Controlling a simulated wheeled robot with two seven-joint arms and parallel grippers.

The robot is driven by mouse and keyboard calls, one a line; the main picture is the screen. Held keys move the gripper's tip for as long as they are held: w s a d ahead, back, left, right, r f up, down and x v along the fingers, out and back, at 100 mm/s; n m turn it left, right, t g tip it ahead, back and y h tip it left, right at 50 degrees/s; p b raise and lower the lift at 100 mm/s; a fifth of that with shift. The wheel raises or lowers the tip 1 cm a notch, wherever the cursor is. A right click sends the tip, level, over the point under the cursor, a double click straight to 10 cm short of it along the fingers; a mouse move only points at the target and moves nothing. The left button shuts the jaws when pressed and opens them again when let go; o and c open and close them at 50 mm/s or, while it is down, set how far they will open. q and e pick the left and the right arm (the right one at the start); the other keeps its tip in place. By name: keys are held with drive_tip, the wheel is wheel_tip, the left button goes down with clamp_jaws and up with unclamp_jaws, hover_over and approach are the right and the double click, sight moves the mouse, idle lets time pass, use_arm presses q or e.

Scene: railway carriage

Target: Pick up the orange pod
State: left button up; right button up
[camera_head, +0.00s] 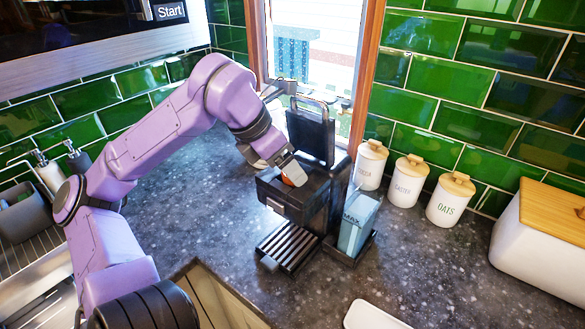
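A small patch of orange, the orange pod (287,181), shows at the top of the black coffee machine (318,200), whose lid (311,133) stands raised. My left arm comes in from the left and bends down over the machine. My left gripper (291,172) is at the pod, with its pale finger right over or against it and hiding most of it. Whether the fingers are closed on the pod cannot be told from this view. My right gripper is not in view.
A clear water tank marked MAX (357,224) is at the machine's right side, and a slatted drip tray (288,246) is in front. Three white canisters, one marked OATS (450,200), and a bread bin (541,240) stand to the right. Dark worktop in front right is mostly clear.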

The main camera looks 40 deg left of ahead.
use_arm(q)
drive_tip(key=shift+w+f, duration=0.25)
drive_tip(key=shift+f, duration=0.2)
drive_tip(key=shift+s+d+f, duration=0.1)
drive_tip(key=shift+d+f, duration=0.05)
drive_tip(key=shift+f, duration=0.1)
drive_tip(key=shift+d, duration=0.3)
drive_tip(key=c, duration=1.1)
drive_tip(key=shift+a+f, duration=0.1)
